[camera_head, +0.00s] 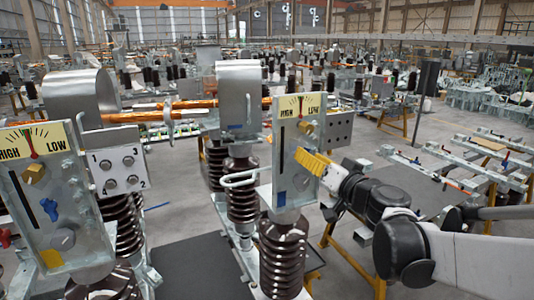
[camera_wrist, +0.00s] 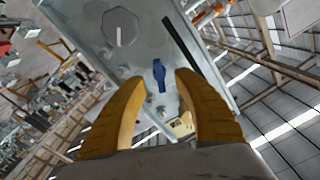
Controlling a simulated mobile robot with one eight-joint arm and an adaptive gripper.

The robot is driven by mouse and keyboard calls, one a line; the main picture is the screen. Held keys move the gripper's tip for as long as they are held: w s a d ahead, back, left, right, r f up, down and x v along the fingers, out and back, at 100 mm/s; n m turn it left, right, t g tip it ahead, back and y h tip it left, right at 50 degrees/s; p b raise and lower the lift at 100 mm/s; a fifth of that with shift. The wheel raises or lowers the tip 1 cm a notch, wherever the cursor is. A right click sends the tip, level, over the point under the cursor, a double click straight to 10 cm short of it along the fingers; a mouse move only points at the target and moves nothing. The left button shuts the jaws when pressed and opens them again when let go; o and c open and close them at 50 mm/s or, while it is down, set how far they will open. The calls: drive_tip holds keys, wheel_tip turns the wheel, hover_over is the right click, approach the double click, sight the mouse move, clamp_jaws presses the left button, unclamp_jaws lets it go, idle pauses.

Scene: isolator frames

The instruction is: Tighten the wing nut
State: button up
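The blue wing nut (camera_wrist: 158,75) is on a grey metal plate (camera_wrist: 88,15) in the wrist view, between a round grey knob (camera_wrist: 122,27) and a yellowish part (camera_wrist: 181,124). My gripper's two yellow ribbed fingers (camera_wrist: 160,85) are spread on either side of it in the picture. Bare plate shows between each finger and the nut; I cannot tell how far in front of the plate the fingertips are. In the head view my gripper (camera_head: 310,162) is at the right-hand plate (camera_head: 290,182), below its HIGH/LOW gauge (camera_head: 296,106); the nut there seems hidden behind it.
A similar plate (camera_head: 75,225) at the left carries its own blue wing nut (camera_head: 50,208), gold bolt and gauge. Brown ribbed insulators (camera_head: 283,250) stand below the plates. A workbench with metal bars (camera_head: 480,170) is at the right. More isolator frames fill the hall behind.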

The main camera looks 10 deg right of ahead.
drive_tip(key=shift+x, duration=0.9)
clamp_jaws()
